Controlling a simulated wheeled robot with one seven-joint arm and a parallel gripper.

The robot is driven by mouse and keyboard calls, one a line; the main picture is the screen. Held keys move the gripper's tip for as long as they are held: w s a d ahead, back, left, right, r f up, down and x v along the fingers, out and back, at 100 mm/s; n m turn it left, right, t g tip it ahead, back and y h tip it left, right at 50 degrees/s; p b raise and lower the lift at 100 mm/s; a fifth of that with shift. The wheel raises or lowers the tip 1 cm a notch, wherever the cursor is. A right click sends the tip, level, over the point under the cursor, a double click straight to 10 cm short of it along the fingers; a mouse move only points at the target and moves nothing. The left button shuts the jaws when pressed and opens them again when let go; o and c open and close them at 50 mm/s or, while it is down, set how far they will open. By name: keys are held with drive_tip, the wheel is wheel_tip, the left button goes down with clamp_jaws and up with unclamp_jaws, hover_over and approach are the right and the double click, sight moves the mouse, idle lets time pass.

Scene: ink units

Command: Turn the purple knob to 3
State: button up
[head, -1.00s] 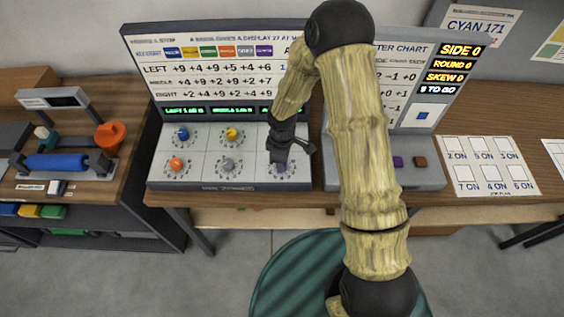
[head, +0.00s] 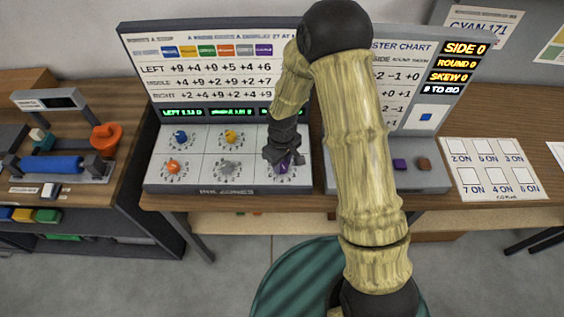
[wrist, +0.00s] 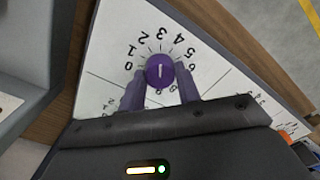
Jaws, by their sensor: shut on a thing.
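The purple knob (wrist: 160,71) sits on a white dial panel in the wrist view, ringed by printed digits. Its short white mark stands nearly upright in that view and lines up roughly with the 3; the exact reading is hard to tell. My gripper (wrist: 161,83) has a finger on each side of the knob and is shut on it. In the head view my gripper (head: 283,158) is over the lower right cell of the knob panel (head: 205,149), and a little of the purple knob (head: 284,169) shows below it.
A blue knob (head: 181,137), a yellow knob (head: 230,135), an orange knob (head: 173,167) and a grey knob (head: 227,167) share the panel. Purple and brown blocks (head: 424,164) sit on the unit to the right. My arm hides part of the charts.

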sight(283, 165)
drive_tip(key=o, duration=1)
wheel_tip(283, 165, up, 18)
drive_tip(key=shift+f+b, duration=0.25)
drive_tip(key=shift+b, duration=0.65)
drive_tip(key=s+d+m+t, duration=0.1)
drive_tip(key=s+d+m, duration=0.2)
drive_tip(key=s+d, duration=0.1)
drive_tip(key=s+d+m, duration=0.2)
drive_tip(key=s+d, duration=0.2)
drive_tip(key=d, duration=0.1)
drive_tip(key=s+d+m+t, duration=0.1)
drive_tip(key=s+d+m, duration=0.2)
drive_tip(key=s+d, duration=0.1)
drive_tip(key=shift+s+d+f+m+t, duration=0.25)
drive_tip(key=shift+f+m+t, duration=0.05)
drive_tip(key=shift+f, duration=0.1)
